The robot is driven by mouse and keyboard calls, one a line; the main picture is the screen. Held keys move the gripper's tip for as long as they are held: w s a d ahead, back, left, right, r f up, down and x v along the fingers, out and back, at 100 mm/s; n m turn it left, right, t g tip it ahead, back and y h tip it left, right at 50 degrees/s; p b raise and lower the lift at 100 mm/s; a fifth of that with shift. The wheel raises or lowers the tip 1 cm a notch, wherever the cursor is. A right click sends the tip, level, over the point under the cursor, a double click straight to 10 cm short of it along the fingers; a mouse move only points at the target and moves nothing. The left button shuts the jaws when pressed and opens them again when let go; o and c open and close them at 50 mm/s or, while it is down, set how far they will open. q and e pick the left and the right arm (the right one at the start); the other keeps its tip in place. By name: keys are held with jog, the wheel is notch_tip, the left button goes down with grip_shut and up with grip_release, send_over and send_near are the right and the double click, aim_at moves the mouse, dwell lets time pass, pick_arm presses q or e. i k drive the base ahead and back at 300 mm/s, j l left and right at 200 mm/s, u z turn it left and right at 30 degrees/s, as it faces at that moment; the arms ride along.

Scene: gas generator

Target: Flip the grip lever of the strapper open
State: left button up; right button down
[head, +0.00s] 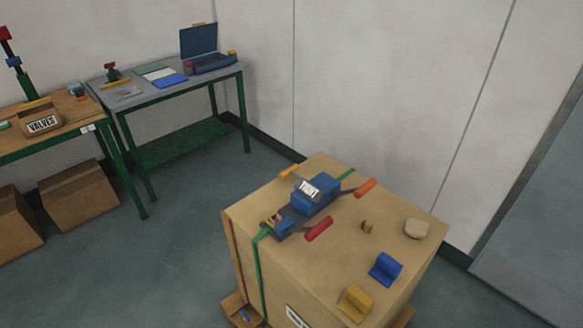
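The strapper (314,197) is a blue and dark-grey tool lying on top of a large tan crate (345,262). A small white label with dark lettering is on it. A lever with a red grip (319,229) sticks out at its near right side. A second lever with an orange grip (365,187) sticks out farther back. I cannot tell from here which of them is the grip lever. A green strap (258,262) runs over the crate's top, under the strapper, and down its left side. Neither of my grippers is in view.
On the crate top lie a blue block (386,268), a yellow block (355,302), a pale lump (416,229), small brown pieces (367,227) and a yellow item (289,171). Floor between is clear.

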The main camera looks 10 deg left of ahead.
aim_at(290, 170)
jog(key=u, duration=0.4)
jog(key=j+u, duration=0.4)
jog(key=i+j+u, duration=0.45)
jog(key=i+j, duration=0.2)
jog(key=i+j+u, duration=0.5)
jog(key=i, duration=0.3)
jog(key=i+j+z, duration=0.1)
jog(key=i+z, duration=0.3)
jog(key=i, duration=0.15)
jog(key=i+j+z, duration=0.25)
jog(key=i+z, duration=0.35)
jog(key=z, duration=0.3)
jog(key=i+z, duration=0.2)
jog(key=z, duration=0.3)
jog(key=i+z, duration=0.15)
jog(key=z, duration=0.3)
jog(key=i+j+z, duration=0.1)
jog(key=z, duration=0.4)
jog(key=i+j+z, duration=0.1)
jog(key=j+z, duration=0.15)
jog(key=z, duration=0.2)
jog(key=i+j+z, duration=0.1)
jog(key=z, duration=0.3)
jog(key=i+j+z, duration=0.25)
jog(key=z, duration=0.15)
jog(key=i+j+z, duration=0.15)
jog(key=z, duration=0.25)
jog(key=j, duration=0.1)
